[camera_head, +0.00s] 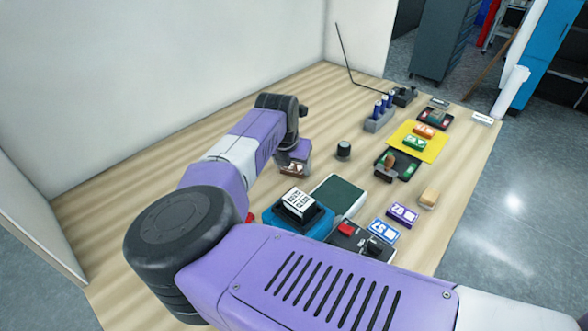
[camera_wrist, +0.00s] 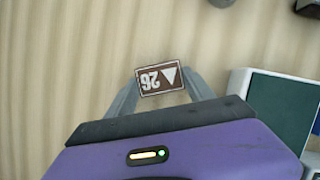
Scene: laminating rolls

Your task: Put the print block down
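The print block (camera_wrist: 160,79) is brown with a white triangle and "26" on its face, seen upside down in the wrist view. It sits between the two fingers of my gripper (camera_wrist: 163,88), which close on its sides. In the head view my gripper (camera_head: 293,160) points down over the left-middle of the wooden table. The block's brown edge (camera_head: 291,170) shows low at the fingers there. I cannot tell whether its underside touches the table.
A black knob (camera_head: 343,149) is behind. Several blocks, a yellow mat (camera_head: 435,146) and trays lie further right. Bare table (camera_head: 190,160) lies to the left.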

